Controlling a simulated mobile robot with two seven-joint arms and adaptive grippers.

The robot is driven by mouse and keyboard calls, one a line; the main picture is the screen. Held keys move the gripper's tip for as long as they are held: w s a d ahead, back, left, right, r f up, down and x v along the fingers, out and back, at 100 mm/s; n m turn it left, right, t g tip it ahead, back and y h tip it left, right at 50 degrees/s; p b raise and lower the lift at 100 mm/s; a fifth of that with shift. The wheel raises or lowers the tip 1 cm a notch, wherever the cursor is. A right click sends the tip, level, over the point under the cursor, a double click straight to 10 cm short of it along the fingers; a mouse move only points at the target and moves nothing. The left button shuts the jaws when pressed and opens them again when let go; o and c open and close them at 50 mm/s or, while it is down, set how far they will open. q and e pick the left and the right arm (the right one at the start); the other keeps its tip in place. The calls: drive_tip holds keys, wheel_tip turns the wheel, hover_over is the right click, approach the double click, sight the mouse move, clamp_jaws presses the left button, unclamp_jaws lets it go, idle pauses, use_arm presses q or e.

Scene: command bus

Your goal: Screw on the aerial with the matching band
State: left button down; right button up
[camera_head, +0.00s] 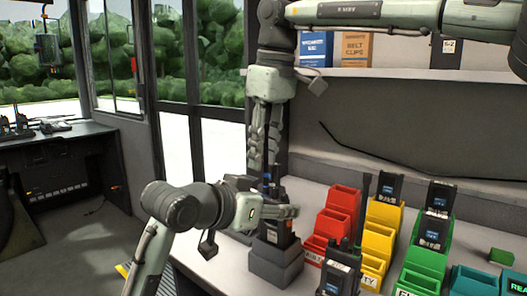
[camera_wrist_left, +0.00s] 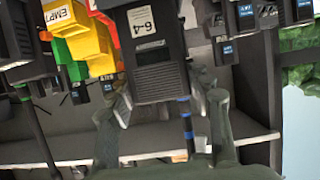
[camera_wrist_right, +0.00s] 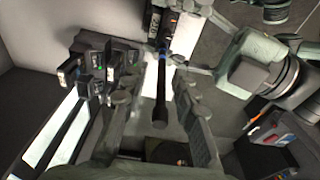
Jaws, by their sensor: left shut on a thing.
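A dark handheld radio (camera_head: 270,232) stands upright in a grey block holder (camera_head: 275,265) on the counter. My left gripper (camera_head: 290,212) is shut on its body. In the left wrist view the radio (camera_wrist_left: 155,60) carries a white 6-4 label and sits between the fingers (camera_wrist_left: 165,110). A black aerial with a blue band (camera_wrist_right: 161,90) rises from the radio's top; blue also shows at its base. I cannot tell whether it is fully seated. My right gripper (camera_head: 265,150) points down above the radio. Its fingers (camera_wrist_right: 155,98) are apart on either side of the aerial, without visible contact.
Red bins (camera_head: 333,222), yellow bins (camera_head: 379,240) and green bins (camera_head: 424,262) stand right of the holder, some with radios. Another radio (camera_head: 338,278) stands at the front. A shelf above holds a blue box (camera_head: 316,48) and an orange box (camera_head: 353,48).

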wheel_tip(320, 180, up, 4)
drive_tip(key=shift+r, duration=0.25)
drive_tip(key=shift+o, duration=0.6)
